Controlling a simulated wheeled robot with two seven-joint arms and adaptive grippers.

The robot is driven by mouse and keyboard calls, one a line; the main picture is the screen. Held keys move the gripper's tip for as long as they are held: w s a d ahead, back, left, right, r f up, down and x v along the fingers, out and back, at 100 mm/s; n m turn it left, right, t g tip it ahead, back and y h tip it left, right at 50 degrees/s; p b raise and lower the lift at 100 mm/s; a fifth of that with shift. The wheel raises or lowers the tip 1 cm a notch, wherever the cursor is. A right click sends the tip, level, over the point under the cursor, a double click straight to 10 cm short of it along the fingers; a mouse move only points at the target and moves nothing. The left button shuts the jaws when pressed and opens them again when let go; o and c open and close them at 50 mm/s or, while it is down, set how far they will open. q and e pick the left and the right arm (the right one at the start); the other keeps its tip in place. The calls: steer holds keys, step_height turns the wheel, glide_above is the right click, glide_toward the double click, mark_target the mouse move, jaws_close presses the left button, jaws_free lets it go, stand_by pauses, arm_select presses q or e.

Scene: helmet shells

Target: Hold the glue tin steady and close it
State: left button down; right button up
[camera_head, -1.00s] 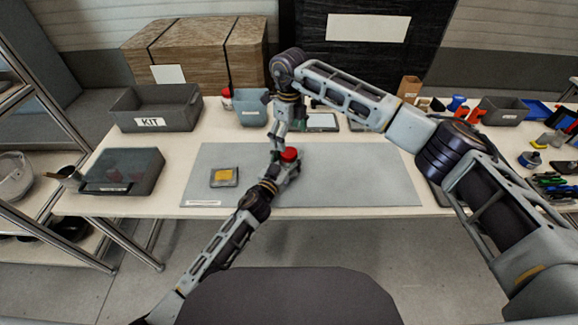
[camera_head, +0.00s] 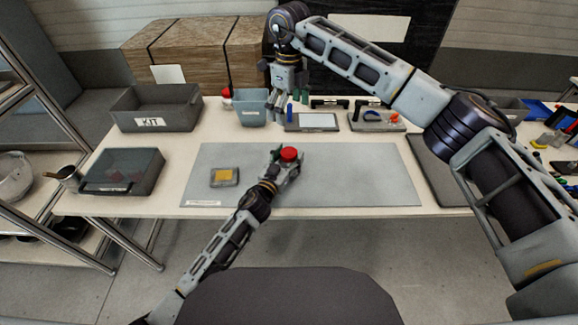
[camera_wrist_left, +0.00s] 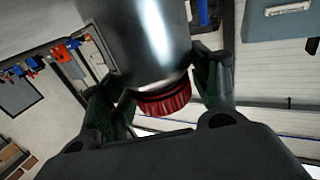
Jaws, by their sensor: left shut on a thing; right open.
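The glue tin has a red lid (camera_head: 289,154) and stands on the grey mat (camera_head: 350,180). In the left wrist view its grey metal body (camera_wrist_left: 150,40) and ribbed red lid (camera_wrist_left: 163,99) sit between my fingers. The lid is on the tin; whether it is fully tight cannot be told. My left gripper (camera_head: 288,165) is shut on the tin's body.
A small tray with a yellow pad (camera_head: 224,177) lies on the mat's left. Behind stand the KIT bin (camera_head: 155,108), a blue-grey bin (camera_head: 251,108) and a tablet-like panel (camera_head: 318,122). A lidded box (camera_head: 122,172) is at left. The mat's right half is clear.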

arm_select(q)
steer(key=shift+c, duration=1.5)
jaws_free()
steer(key=shift+s, duration=0.15)
steer(key=shift+v, duration=5.85)
steer(key=shift+a, duration=0.1)
